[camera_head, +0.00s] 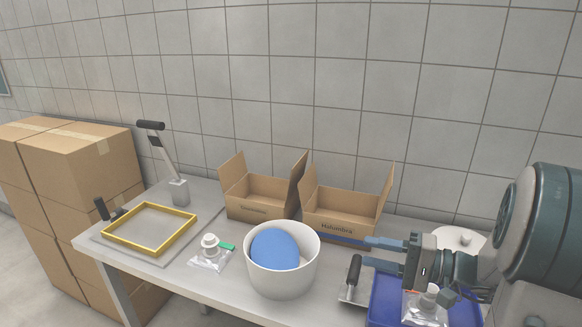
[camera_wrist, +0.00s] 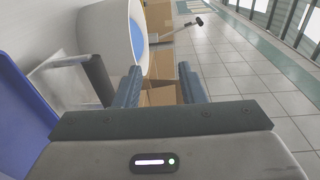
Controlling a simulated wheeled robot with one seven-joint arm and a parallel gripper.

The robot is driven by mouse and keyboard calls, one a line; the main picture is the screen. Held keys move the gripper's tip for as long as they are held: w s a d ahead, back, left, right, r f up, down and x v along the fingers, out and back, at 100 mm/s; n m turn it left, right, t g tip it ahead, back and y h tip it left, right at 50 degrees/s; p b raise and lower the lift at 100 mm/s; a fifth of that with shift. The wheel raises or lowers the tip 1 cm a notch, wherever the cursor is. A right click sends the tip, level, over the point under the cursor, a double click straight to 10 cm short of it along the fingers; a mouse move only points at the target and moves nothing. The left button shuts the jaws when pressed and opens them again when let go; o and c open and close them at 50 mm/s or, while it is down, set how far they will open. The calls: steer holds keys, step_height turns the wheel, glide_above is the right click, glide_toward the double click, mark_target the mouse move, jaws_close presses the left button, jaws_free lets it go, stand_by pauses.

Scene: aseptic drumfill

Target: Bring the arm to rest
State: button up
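My gripper (camera_head: 368,252) is at the right of the table in the head view, with its fingers pointing left. In the wrist view, the two fingers of my gripper (camera_wrist: 162,85) stand apart with nothing between them. It is open and empty, above the area between the blue tray (camera_head: 385,297) and the right open carton (camera_head: 345,229). A white bucket (camera_head: 283,281) with something blue and round (camera_head: 275,248) in it stands left of the gripper.
A black-handled scraper (camera_head: 353,275) lies beside the tray, which holds a bagged white fitting (camera_head: 428,302). Another open carton (camera_head: 258,205), a bagged white cap (camera_head: 209,250) and a yellow frame (camera_head: 150,229) are on the table (camera_head: 225,287). Cardboard boxes (camera_head: 85,165) stand left.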

steer(key=s+a+f+n+g+h+p, duration=0.25)
steer(key=s+a+g+h, duration=0.45)
steer(key=s, duration=0.4)
steer(key=s+d+r+n+t+h+p, duration=0.1)
steer(key=s+d+r+n+t+h, duration=0.1)
steer(key=h, duration=0.7)
steer(key=s+d+t, duration=0.1)
steer(key=s+d, duration=0.1)
steer(key=d, duration=0.1)
steer(key=shift+p, duration=0.35)
